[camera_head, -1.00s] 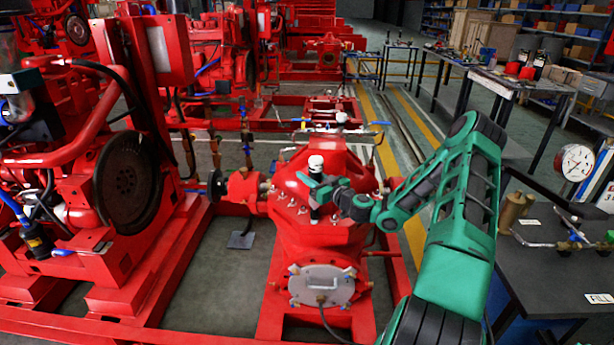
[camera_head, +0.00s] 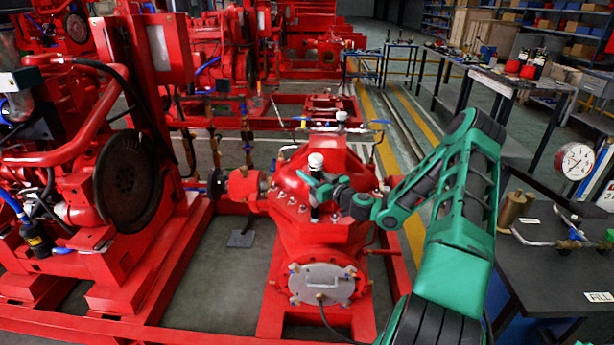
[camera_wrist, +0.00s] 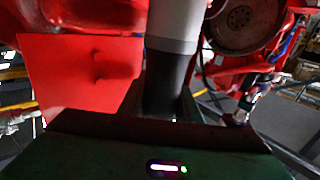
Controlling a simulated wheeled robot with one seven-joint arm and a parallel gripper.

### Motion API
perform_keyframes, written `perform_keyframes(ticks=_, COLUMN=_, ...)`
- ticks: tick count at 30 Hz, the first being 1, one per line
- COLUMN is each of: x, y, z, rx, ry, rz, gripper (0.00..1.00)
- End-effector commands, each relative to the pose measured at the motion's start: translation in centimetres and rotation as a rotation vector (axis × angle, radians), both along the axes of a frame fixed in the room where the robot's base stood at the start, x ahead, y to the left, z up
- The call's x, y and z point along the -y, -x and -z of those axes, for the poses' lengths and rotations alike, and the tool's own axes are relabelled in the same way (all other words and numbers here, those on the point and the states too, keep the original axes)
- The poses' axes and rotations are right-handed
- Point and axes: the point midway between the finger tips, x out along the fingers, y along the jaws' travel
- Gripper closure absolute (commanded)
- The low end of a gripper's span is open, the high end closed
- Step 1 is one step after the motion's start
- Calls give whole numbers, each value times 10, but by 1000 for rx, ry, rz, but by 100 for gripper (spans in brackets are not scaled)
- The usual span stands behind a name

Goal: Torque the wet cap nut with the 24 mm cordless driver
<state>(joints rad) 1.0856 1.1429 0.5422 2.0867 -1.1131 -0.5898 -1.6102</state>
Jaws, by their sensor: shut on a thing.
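The cordless driver (camera_head: 316,162) has a white top and a dark lower body. It stands upright over the red pump housing (camera_head: 318,233). My gripper (camera_head: 318,189) is shut on the driver, coming in from the right. In the wrist view the driver (camera_wrist: 172,45) is a grey and black cylinder rising from between my jaws. Several nuts show around the housing's upper flange.
A red engine with a dark flywheel (camera_head: 128,188) stands at the left. A dark workbench (camera_head: 545,270) with a brass cylinder (camera_head: 513,209), pipe fittings and a gauge (camera_head: 575,161) is at the right. A round grey cover (camera_head: 321,284) with a cable is on the housing's front.

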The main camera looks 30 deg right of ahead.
Motion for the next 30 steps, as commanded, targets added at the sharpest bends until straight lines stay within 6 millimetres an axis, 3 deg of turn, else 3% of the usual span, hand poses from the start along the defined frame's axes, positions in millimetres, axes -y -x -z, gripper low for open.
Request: perform_keyframes(ticks=30, x=0, y=0, z=7, rx=1, ry=0, rz=0, gripper=100)
